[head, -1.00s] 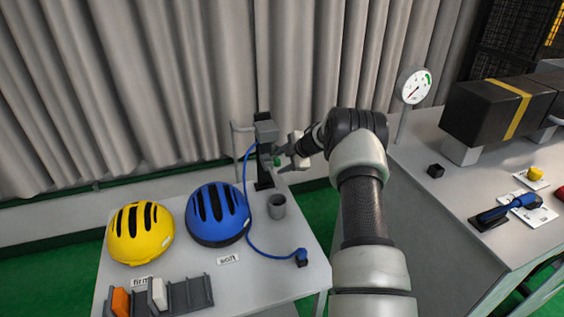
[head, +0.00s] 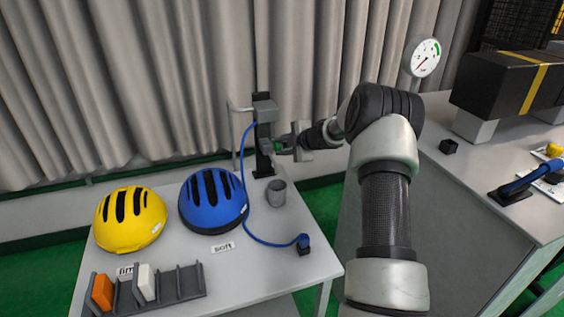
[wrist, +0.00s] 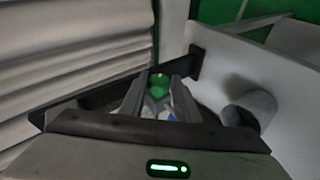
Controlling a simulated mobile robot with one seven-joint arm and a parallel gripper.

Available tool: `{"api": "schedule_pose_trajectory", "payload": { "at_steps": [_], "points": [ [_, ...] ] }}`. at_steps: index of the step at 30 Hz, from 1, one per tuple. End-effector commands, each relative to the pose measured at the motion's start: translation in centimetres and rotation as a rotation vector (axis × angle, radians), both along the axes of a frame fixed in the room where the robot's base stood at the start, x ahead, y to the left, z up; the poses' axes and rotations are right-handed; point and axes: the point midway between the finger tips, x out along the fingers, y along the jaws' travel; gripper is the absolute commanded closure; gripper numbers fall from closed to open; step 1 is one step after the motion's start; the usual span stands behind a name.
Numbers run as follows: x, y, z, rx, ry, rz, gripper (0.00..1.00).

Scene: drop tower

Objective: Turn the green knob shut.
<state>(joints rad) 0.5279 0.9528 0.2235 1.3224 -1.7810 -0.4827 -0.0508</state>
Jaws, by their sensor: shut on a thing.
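The green knob (wrist: 158,83) shows between the fingertips of my gripper (wrist: 160,94) in the wrist view. My gripper is shut on it. In the head view my gripper (head: 279,146) reaches in from the right to the dark post with a grey box (head: 265,110) at the table's back edge. Only a small patch of green shows there, and the fingers hide most of the knob. The knob's turned position cannot be told.
A grey cup (head: 277,193) stands just in front of the post. A blue hose (head: 248,205) runs down to the table. Blue (head: 212,203) and yellow (head: 130,220) helmets sit to the left. A round gauge (head: 425,58) stands on the right bench.

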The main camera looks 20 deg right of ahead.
Motion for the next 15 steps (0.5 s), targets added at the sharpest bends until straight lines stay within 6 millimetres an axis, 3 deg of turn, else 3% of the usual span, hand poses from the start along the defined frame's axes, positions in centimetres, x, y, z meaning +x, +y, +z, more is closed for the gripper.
{"api": "schedule_pose_trajectory", "payload": {
  "at_steps": [1, 15],
  "points": [
    [-0.08, -0.18, -1.66, 0.001, -0.032, -0.004, 0.93],
    [-0.29, -0.06, -1.67, 0.0, -0.336, -0.002, 0.93]
  ]
}}
